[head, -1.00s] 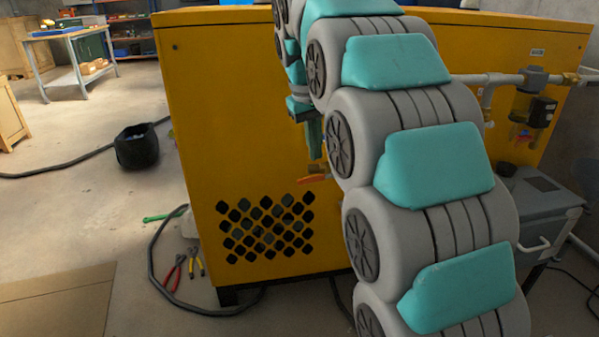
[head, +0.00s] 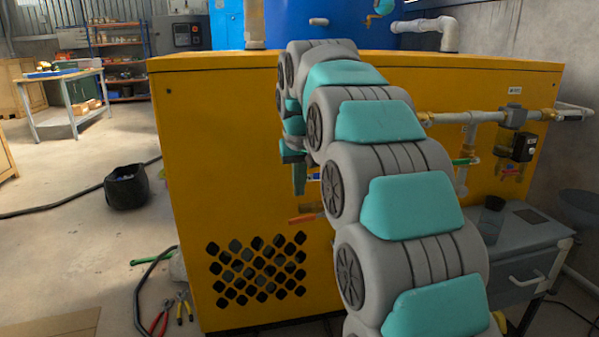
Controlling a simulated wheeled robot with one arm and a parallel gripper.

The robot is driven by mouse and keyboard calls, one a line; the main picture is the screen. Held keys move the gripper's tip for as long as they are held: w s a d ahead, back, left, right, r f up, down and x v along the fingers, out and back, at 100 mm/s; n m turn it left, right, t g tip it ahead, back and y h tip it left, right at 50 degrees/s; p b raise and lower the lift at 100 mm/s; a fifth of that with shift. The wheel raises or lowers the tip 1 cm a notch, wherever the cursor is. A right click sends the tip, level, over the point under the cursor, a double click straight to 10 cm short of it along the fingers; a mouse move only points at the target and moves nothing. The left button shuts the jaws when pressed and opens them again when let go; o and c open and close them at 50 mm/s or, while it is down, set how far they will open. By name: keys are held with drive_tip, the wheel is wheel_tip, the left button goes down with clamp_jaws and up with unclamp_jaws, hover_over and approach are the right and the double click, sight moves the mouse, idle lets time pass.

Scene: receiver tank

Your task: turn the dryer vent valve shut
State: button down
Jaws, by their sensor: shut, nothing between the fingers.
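The yellow dryer cabinet (head: 225,150) fills the middle of the head view. A small valve with an orange lever (head: 303,219) sits on its front face, above and right of the diamond-shaped vent holes. The lever lies roughly level, pointing left. Its right end and the valve body are mostly hidden by my arm. My gripper (head: 299,180), with teal fingers pointing down, is shut and empty. In the picture it is just above the lever, with a gap between them; the depth between the two is hard to judge.
Grey pipes with a filter unit (head: 523,146) run along the cabinet's right side. A grey drawer unit (head: 525,245) stands at the right. Pliers (head: 162,318), a black hose and a black bucket (head: 126,187) are on the floor at left. Open floor lies beyond.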

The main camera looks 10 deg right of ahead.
hover_over(297, 220)
wheel_tip(297, 220, down, 4)
drive_tip(key=shift+s+d+f, duration=0.1)
drive_tip(key=shift+d+f, duration=0.15)
drive_tip(key=shift+f, duration=0.35)
drive_tip(key=shift+s+d+f, duration=0.1)
drive_tip(key=shift+d+f, duration=0.1)
drive_tip(key=shift+f, duration=0.35)
drive_tip(key=shift+a+f+h, duration=0.2)
drive_tip(key=shift+f+h, duration=0.2)
drive_tip(key=shift+h, duration=0.2)
drive_tip(key=shift+a+f+h+b, duration=0.15)
drive_tip(key=shift+f+h+b, duration=0.2)
drive_tip(key=shift+f+h, duration=0.25)
drive_tip(key=h, duration=0.1)
drive_tip(key=f+h, duration=0.1)
drive_tip(key=shift+a+f+n+h+b, duration=0.1)
drive_tip(key=shift+f+n+h+b, duration=0.2)
drive_tip(key=shift+n+h+b, duration=0.1)
drive_tip(key=d+f+n+h+b, duration=0.1)
drive_tip(key=d+f+h+b, duration=0.2)
drive_tip(key=f+h, duration=0.3)
drive_tip(key=shift+t+h+b, duration=0.3)
drive_tip(key=shift+b, duration=0.25)
drive_tip(key=shift+d, duration=0.2)
